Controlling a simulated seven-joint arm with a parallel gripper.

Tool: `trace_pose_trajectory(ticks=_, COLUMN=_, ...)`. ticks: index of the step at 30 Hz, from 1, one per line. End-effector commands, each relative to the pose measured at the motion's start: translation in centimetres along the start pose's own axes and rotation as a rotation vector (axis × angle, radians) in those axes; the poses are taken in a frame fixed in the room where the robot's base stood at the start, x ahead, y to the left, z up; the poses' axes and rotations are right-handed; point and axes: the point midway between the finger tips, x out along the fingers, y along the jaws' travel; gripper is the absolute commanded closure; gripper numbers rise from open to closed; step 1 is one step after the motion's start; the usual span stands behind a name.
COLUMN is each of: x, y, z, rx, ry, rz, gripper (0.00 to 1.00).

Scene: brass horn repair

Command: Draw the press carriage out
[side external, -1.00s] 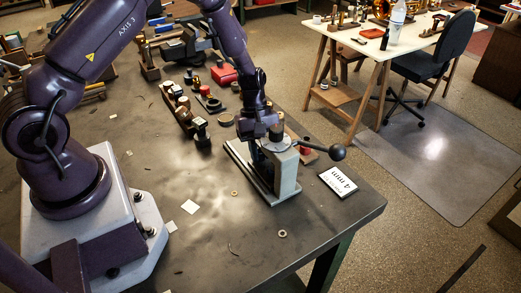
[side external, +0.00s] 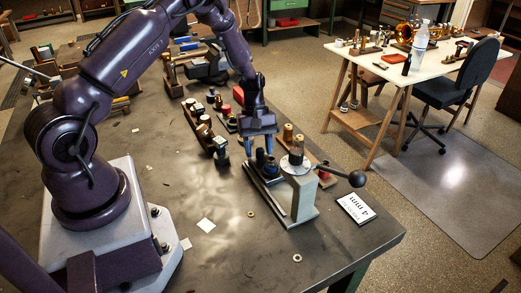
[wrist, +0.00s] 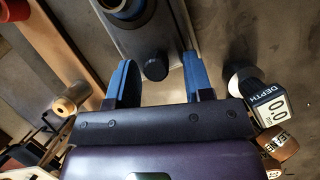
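The bench press has a pale grey post (side external: 303,200), a lever with a black ball (side external: 356,179) and a long flat base (side external: 262,190). The press carriage (side external: 269,167), a dark block with a round dark-blue part, sits on the base to the left of the post. In the wrist view, a black round knob (wrist: 155,66) stands on the grey strip, ahead of and between my fingers. My gripper (side external: 257,148) is open and empty, with blue fingers just above and behind the carriage. The wrist view shows a gap between the fingers (wrist: 160,82) and the knob untouched.
A wooden rack (side external: 207,130) of parts stands left of the press. A white card (side external: 355,208) marked "4 mm" lies to its right. A depth gauge (wrist: 270,105) shows in the wrist view.

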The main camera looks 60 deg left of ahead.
Motion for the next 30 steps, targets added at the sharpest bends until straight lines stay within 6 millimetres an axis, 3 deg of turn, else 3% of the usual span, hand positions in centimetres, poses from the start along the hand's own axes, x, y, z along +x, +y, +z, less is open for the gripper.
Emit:
trace_pose_trajectory(ticks=11, x=-0.5, y=0.1, z=0.3, rx=0.004, ry=-0.005, rz=0.0, gripper=0.52)
trace_pose_trajectory(ticks=14, x=-1.9, y=0.1, z=0.3, rx=0.005, ry=-0.004, rz=0.0, gripper=0.52)
trace_pose_trajectory(ticks=24, x=-9.4, y=0.1, z=0.1, rx=0.003, ry=-0.002, rz=0.002, gripper=0.52)
trace_pose_trajectory(ticks=30, x=-12.1, y=0.1, z=0.1, rx=0.002, ry=-0.003, rz=0.0, gripper=0.52)
